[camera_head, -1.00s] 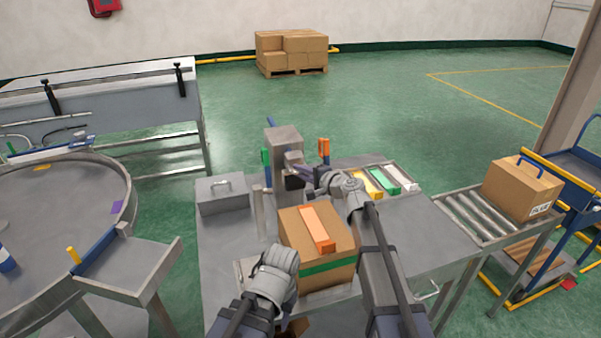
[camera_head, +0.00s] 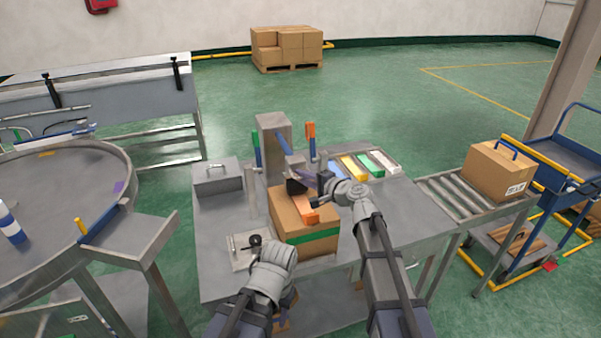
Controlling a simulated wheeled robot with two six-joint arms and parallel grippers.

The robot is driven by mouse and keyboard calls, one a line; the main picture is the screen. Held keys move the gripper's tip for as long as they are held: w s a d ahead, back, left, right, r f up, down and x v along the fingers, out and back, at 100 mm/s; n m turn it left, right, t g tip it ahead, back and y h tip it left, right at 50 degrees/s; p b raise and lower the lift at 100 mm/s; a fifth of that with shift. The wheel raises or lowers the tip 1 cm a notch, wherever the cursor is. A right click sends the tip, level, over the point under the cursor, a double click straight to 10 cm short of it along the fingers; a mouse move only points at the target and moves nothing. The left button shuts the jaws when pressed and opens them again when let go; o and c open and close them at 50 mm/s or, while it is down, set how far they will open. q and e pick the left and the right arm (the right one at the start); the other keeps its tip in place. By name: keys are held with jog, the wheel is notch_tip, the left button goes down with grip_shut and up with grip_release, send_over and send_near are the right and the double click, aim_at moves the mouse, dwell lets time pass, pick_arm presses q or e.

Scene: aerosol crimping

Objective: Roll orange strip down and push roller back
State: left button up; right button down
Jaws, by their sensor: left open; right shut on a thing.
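The cardboard box (camera_head: 287,220) with a green band stands on the steel table (camera_head: 222,270). The orange strip (camera_head: 306,211) lies on its top, its far part hidden by the roller. My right gripper (camera_head: 325,182) is shut on the roller, whose dark head (camera_head: 296,186) is over the far part of the strip. I cannot tell whether the head touches the strip. My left gripper (camera_head: 272,258) is open at the box's near left side; its fingertips are hard to make out.
A metal post (camera_head: 273,140) with green-tipped and orange-tipped handles stands behind the box. A grey lidded case (camera_head: 216,178) is at its left. Colored strips (camera_head: 368,166) lie in a tray at the back right. A roller conveyor (camera_head: 452,198) adjoins the table's right side.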

send_over(309, 217)
jog(key=d, duration=0.1)
jog(key=shift+s+d, duration=0.1)
jog(key=shift+s, duration=0.2)
jog(key=c, duration=1.1)
grip_release()
jog(key=shift+o, duration=1.2)
jog(key=shift+w, duration=0.1)
